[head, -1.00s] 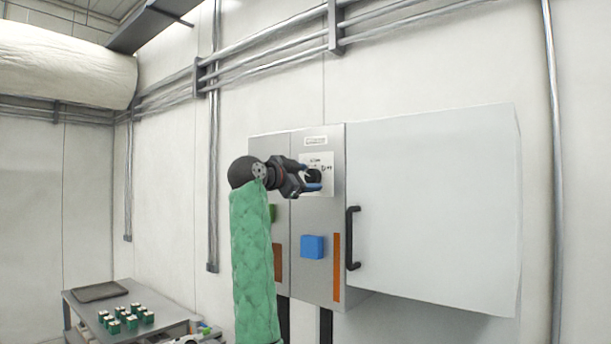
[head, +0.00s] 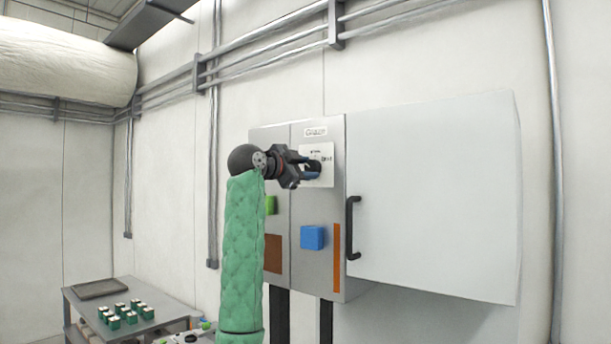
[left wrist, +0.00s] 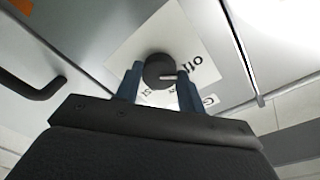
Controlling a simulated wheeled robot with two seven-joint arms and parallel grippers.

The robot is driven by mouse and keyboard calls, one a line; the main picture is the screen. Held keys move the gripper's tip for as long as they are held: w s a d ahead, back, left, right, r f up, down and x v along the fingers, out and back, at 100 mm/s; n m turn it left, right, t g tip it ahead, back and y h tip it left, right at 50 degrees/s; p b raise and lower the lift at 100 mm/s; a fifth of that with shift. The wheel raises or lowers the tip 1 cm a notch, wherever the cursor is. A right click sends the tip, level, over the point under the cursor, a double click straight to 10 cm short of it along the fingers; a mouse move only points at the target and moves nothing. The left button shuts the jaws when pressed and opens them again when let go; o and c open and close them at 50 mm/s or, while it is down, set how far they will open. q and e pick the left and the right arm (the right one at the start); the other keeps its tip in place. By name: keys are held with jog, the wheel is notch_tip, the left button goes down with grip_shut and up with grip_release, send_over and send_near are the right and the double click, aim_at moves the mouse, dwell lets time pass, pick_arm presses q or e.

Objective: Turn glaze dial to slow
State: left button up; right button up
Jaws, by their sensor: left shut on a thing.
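The glaze dial (head: 316,168) is a dark round knob on a white label plate, high on the grey cabinet front under a sign reading "Glaze". In the left wrist view the dial (left wrist: 155,68) sits between the blue fingers of my left gripper (left wrist: 158,86). A pale pointer line on the dial points right, near the word "off". Other lettering is partly hidden by the fingers. In the head view my left gripper (head: 308,170) reaches the dial from the left and is shut on it. My right gripper is not in view.
Below the dial are a blue block (head: 313,237) and an orange strip (head: 337,258). A black handle (head: 353,228) stands out beside the large pale door (head: 435,200). A green button (head: 270,205) is left. A table (head: 75,296) holds small green-and-white items.

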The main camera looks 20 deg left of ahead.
pick_arm(q)
jog(key=shift+a+f+m+b, duration=0.1)
jog(key=shift+f+m+b, duration=0.1)
jog(key=shift+m+b, duration=1.35)
jog(key=shift+m, duration=0.15)
jog(key=shift+r+m+b, duration=0.15)
jog(key=shift+m+b, duration=0.15)
jog(key=shift+m, duration=2)
jog(key=shift+d+m+p, duration=0.2)
jog(key=shift+m+p, duration=0.15)
jog(key=shift+m, duration=0.65)
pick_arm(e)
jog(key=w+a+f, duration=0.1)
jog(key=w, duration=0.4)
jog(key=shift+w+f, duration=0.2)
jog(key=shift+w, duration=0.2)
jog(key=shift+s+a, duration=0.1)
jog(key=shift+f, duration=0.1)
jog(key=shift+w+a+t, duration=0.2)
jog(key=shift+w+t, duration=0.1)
